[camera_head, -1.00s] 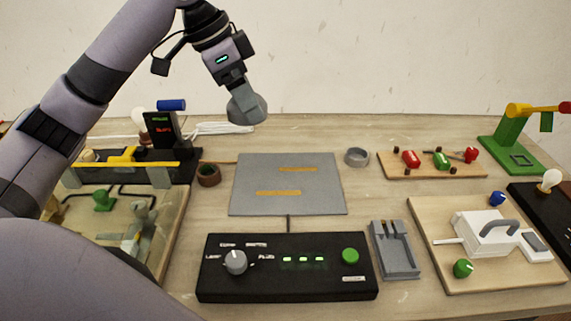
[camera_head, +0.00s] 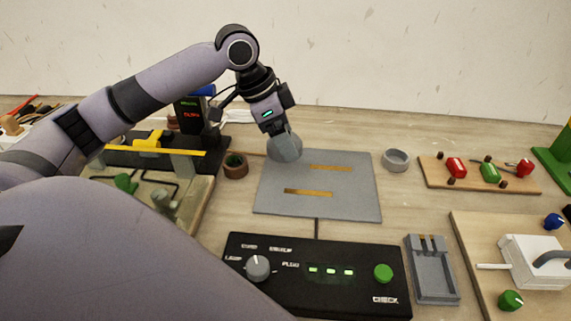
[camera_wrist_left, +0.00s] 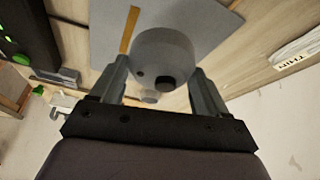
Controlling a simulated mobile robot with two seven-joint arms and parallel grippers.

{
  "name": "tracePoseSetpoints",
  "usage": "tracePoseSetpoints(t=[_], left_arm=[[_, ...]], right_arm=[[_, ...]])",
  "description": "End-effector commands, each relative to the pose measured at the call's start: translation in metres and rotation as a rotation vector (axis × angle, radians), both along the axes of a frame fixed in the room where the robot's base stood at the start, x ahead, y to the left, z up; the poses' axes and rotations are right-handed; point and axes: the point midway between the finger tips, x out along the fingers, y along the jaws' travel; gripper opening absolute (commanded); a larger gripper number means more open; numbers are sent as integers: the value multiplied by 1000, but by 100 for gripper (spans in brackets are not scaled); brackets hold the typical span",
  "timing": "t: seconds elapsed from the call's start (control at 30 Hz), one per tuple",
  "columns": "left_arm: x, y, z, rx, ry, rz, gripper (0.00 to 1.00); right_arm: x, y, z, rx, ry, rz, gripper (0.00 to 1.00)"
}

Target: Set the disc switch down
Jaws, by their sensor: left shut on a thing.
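My left gripper (camera_head: 281,132) is shut on the disc switch (camera_head: 285,149), a round grey body. In the left wrist view the disc switch (camera_wrist_left: 164,56) sits between the two fingers (camera_wrist_left: 160,78), with a dark round spot on its near side. In the head view it is in front of the back left part of a flat grey plate (camera_head: 350,200) with two orange strips. I cannot tell whether it touches the plate or hangs a little above it. My right gripper is not in view.
A black control box (camera_head: 330,295) with a knob and green button lies in front of the plate. A grey ring (camera_head: 396,160) stands right of it, a brown cup (camera_head: 235,166) left. A grey holder (camera_head: 432,272) and a board with coloured parts (camera_head: 480,183) are at right.

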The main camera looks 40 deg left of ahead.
Motion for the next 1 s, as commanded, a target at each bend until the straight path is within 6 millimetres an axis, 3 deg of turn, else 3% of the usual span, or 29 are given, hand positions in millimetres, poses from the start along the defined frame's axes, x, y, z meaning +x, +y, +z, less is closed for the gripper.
tracePoseSetpoints(t=[0.03, 0.27, 0.5, 0.93, 0.97, 1.0], left_arm=[[-1, 0, -11, 1, 2, 1, 38], [0, 0, -32, 0, 0, 1, 38], [0, 0, -66, 0, 1, 0, 38], [0, 0, -72, 0, -1, 0, 38], [0, 0, -72, 0, -1, 0, 85], [0, 0, -72, 0, -1, 0, 98]], right_arm=[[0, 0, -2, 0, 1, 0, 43], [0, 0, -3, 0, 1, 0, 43], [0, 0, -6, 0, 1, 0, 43], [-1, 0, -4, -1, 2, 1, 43], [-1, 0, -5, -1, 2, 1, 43], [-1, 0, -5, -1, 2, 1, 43]])
